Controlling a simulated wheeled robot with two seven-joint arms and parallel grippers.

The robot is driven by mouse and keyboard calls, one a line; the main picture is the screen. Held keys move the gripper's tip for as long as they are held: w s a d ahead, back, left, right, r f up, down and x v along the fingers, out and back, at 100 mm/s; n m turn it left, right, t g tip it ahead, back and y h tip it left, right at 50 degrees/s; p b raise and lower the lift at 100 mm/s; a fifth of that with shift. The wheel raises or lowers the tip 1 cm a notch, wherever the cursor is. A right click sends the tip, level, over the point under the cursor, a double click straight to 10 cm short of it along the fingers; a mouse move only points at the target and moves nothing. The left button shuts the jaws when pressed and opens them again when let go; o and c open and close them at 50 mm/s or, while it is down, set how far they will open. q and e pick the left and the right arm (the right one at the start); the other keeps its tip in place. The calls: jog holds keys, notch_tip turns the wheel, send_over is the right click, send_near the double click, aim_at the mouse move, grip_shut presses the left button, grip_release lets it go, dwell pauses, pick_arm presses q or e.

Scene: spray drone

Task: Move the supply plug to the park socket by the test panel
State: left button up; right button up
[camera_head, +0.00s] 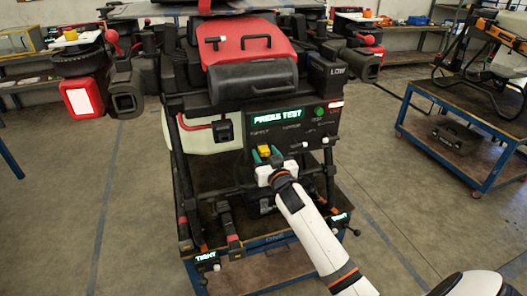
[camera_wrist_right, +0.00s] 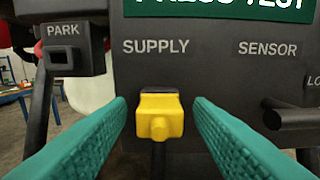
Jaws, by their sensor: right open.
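The yellow supply plug (camera_head: 264,151) sits upright under the SUPPLY label on the dark test panel (camera_head: 291,141). In the right wrist view the plug (camera_wrist_right: 159,116) is centred between the green fingers, with dark gaps on both sides. My right gripper (camera_head: 265,156) is open around the plug, not closed on it. The park socket (camera_head: 223,131) is a black box left of the panel, and it also shows in the right wrist view (camera_wrist_right: 62,58) under a PARK label. It looks empty. My left gripper is not in view.
A red hose (camera_head: 196,125) and a pale tank (camera_head: 215,143) lie behind the park socket. A SENSOR connector (camera_wrist_right: 292,117) sticks out right of the plug. The drone stands on a blue-framed cart (camera_head: 270,241). A second cart (camera_head: 462,140) is at right; open floor lies between.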

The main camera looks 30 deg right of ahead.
dwell(0.4)
grip_shut()
jog(key=shift+s, duration=0.1)
jog(key=shift+p+v, duration=1.3)
jog(key=shift+v, duration=1.65)
jog(key=shift+a, duration=0.1)
